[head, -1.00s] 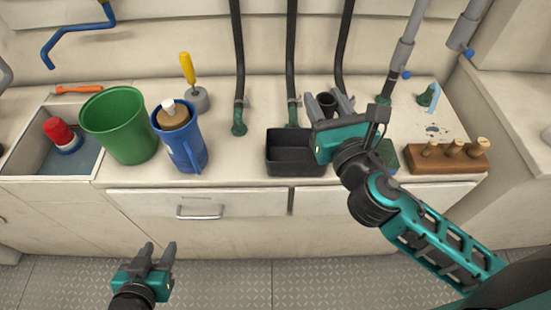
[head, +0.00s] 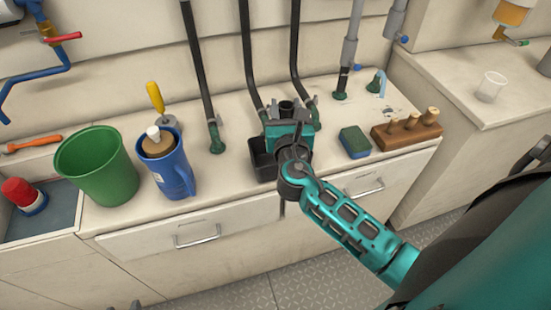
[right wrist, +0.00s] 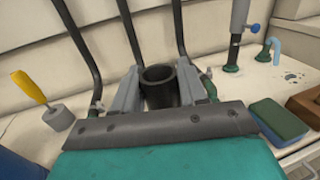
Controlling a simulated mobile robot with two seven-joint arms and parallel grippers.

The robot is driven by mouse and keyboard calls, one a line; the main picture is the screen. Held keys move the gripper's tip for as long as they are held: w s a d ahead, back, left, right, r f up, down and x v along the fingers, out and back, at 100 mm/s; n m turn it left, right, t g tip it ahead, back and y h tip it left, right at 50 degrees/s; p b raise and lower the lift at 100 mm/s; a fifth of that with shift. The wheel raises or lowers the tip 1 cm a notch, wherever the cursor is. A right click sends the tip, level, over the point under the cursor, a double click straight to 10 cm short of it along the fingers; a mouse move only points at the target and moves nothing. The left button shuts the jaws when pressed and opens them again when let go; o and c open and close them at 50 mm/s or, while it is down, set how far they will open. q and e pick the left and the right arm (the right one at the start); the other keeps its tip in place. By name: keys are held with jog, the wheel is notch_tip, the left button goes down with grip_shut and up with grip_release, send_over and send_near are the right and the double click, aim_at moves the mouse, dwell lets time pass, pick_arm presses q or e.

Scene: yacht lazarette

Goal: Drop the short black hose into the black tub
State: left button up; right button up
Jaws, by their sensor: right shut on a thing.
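The short black hose (head: 286,106) is a stubby dark tube standing upright between the fingers of my right gripper (head: 288,118). In the right wrist view the hose (right wrist: 159,90) shows its open round end, with a grey finger on each side. The black tub (head: 262,162) stands at the counter's front edge; my right gripper is over its right part and hides much of it. The tub cannot be made out in the right wrist view. Only dark tips of my left gripper (head: 124,305) show at the bottom edge of the head view.
A blue jug (head: 172,178) and a green bucket (head: 97,172) stand left of the tub. Black pipes (head: 247,60) rise behind it. A green-blue sponge (head: 355,142) and a wooden block with pegs (head: 405,132) lie to the right.

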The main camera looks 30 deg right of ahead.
jog(key=shift+d+f, duration=0.2)
jog(key=shift+f, duration=0.55)
notch_tip(320, 180, down, 4)
jog(key=b, duration=0.3)
jog(key=shift+f, duration=0.4)
jog(key=o, duration=1.2)
jog(key=shift+o, duration=0.2)
jog(key=b+v, duration=0.1)
jog(key=v, duration=1.2)
jog(key=shift+w, duration=0.1)
